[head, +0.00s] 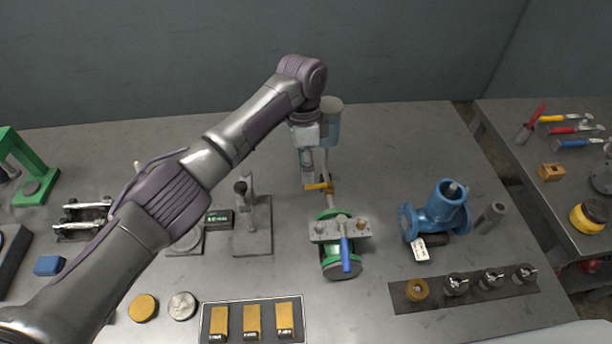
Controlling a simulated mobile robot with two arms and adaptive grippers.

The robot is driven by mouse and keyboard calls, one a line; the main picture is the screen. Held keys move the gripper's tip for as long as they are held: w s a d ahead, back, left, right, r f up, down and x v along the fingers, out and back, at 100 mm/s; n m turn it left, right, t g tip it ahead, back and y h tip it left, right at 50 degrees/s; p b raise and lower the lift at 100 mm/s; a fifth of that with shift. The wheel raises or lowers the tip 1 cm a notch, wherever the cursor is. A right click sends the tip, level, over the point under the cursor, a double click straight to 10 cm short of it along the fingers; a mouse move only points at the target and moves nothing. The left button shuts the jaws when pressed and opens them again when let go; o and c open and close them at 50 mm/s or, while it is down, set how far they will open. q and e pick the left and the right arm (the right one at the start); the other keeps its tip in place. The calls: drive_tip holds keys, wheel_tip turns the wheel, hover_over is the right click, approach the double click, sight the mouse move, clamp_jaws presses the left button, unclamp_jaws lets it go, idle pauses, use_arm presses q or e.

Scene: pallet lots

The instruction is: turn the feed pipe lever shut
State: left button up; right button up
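A thin upright feed pipe (326,160) runs down from a grey-blue cup (331,122) toward a green flanged valve (340,262). A short yellow lever (322,186) sits across the lower part of the pipe. My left arm reaches in from the left, and its gripper (308,178) points down at the left end of the yellow lever. The fingertips are small and partly merge with the lever, so I cannot tell whether they touch or hold it. My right gripper is not in view.
The green valve carries a grey plate and a blue handle (346,256). A blue flanged valve (437,212) stands to the right. A tray of brass blocks (210,309) lies in front, and a rack (402,304) at front right. A stand (252,240) is left of the pipe.

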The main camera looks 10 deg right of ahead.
use_arm(q)
wheel_tip(320, 180, up, 6)
drive_tip(key=shift+f, duration=0.1)
idle(0.5)
